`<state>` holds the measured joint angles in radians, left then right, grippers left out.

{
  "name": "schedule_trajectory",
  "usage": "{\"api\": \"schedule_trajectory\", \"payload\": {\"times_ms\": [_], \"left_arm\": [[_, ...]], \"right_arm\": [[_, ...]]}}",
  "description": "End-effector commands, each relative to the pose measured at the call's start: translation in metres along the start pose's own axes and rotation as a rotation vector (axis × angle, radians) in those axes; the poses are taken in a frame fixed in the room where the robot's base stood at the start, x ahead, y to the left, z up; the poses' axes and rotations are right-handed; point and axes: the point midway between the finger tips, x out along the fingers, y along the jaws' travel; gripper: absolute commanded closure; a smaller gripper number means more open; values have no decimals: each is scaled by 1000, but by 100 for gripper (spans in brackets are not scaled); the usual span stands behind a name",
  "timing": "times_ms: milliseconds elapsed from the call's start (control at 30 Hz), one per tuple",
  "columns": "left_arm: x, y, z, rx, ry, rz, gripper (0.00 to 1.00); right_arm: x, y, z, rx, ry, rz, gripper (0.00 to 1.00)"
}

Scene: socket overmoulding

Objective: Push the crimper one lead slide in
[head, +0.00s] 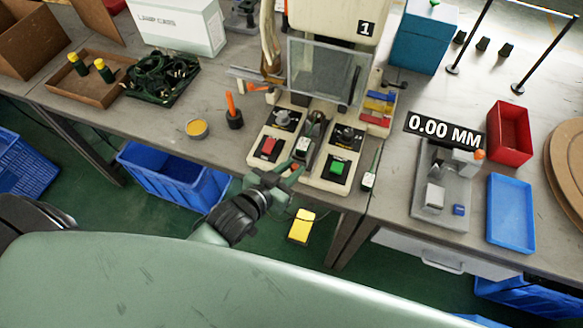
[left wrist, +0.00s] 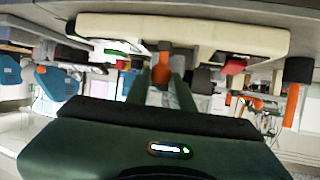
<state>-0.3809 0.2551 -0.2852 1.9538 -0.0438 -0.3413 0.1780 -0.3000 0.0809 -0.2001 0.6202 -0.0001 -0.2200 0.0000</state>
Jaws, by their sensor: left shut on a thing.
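The crimper (head: 325,15) labelled 1 stands at the back edge of the bench, with a clear guard (head: 328,72) in front. Its pale base has a red button (head: 269,146) on the left and a green button (head: 337,168) on the right. The lead slide (head: 313,128) lies between the two button panels and points towards me. My left gripper (head: 291,168) is at the slide's front end. Fingers and arm partly hide the handle. My right gripper is out of view.
A gauge reading 0.00 MM (head: 444,128), a red bin (head: 511,133) and a blue tray (head: 510,213) are on the right. A yellow pedal (head: 301,227) is on the floor.

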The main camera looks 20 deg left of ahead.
Motion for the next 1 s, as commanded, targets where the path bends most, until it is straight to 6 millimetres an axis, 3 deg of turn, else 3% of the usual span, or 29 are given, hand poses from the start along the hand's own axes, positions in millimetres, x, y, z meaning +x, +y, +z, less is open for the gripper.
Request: {"api": "schedule_trajectory", "payload": {"times_ms": [167,400,500,900,933,1000], "left_arm": [[18,-6,-10,2,4,-1,100],[72,-21,-32,2,6,-1,100],[87,-25,-37,1,4,1,100],[94,-28,-41,0,4,-1,100],[94,-28,-41,0,5,-1,69],[94,-28,-41,0,4,-1,55]], "right_arm": [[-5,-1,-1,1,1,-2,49],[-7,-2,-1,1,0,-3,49],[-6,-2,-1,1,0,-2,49],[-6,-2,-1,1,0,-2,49],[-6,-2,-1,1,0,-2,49],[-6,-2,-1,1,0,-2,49]]}}
